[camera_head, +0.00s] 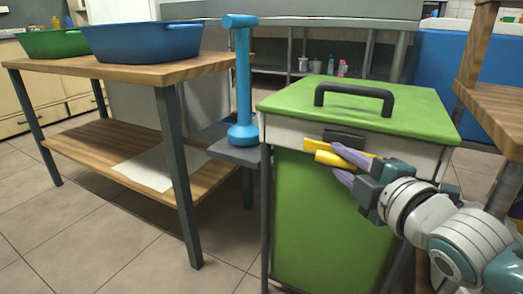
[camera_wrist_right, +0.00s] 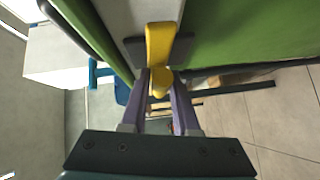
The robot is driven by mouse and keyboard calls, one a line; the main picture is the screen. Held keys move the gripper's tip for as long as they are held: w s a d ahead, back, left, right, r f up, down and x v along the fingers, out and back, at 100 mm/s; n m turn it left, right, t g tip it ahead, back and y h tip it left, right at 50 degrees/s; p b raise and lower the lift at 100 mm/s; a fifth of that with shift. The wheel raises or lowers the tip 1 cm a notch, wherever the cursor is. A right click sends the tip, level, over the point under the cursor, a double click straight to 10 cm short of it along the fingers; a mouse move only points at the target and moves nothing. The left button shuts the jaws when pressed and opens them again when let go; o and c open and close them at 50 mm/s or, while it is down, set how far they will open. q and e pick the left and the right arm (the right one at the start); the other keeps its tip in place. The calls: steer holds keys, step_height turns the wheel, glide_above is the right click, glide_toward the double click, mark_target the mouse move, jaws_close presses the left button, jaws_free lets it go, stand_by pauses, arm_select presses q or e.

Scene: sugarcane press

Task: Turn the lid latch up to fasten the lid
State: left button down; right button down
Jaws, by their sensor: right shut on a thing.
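The green lid (camera_head: 300,98) lies flat on the press cabinet (camera_head: 325,215) and has a black handle (camera_head: 355,90) on top. The yellow lid latch (camera_head: 328,158) is on the cabinet's upper front, just below a dark bracket (camera_head: 344,137). The latch also shows in the wrist view (camera_wrist_right: 160,45). My right gripper (camera_head: 345,162) reaches in from the right. Its purple fingers (camera_wrist_right: 160,88) are shut on the latch, one on each side. They hide part of it in the head view. My left gripper is not in view.
A blue post (camera_head: 243,80) stands on a small shelf left of the cabinet. A wooden table (camera_head: 135,72) at the left holds a blue basin (camera_head: 142,42) and a green basin (camera_head: 50,43). Another wooden table (camera_head: 497,105) is close at the right. Tiled floor lies in front.

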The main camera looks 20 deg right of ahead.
steer(key=m+t+b, duration=0.1)
steer(key=m+b, duration=0.1)
steer(key=b, duration=0.1)
steer(key=f+m+t+h+b, duration=0.1)
steer(key=m+t+b, duration=0.1)
steer(key=b, duration=0.1)
steer(key=m+t+b, duration=0.2)
steer(key=b, duration=0.2)
steer(key=shift+f+h, duration=0.2)
steer(key=shift+h, duration=0.1)
steer(key=m+h+b, duration=0.3)
steer(key=m, duration=0.1)
steer(key=m+t+h+b, duration=0.1)
steer(key=m+h+b, duration=0.2)
steer(key=m, duration=0.1)
steer(key=m+h+b, duration=0.3)
steer(key=m+b, duration=0.1)
steer(key=shift+w+a+t+h, duration=0.2)
steer(key=shift+w+t+h, duration=0.05)
steer(key=shift+t+h, duration=0.05)
steer(key=m+g+h+b, duration=0.1)
steer(key=m+h, duration=0.2)
steer(key=shift+b, duration=0.4)
steer(key=shift+r+m+g+h+b, duration=0.15)
steer(key=shift+m+g+h+b, duration=0.2)
steer(key=shift+m+g+h, duration=0.45)
steer(key=shift+m, duration=0.4)
steer(key=c, duration=0.7)
jaws_free()
steer(key=shift+r, duration=0.1)
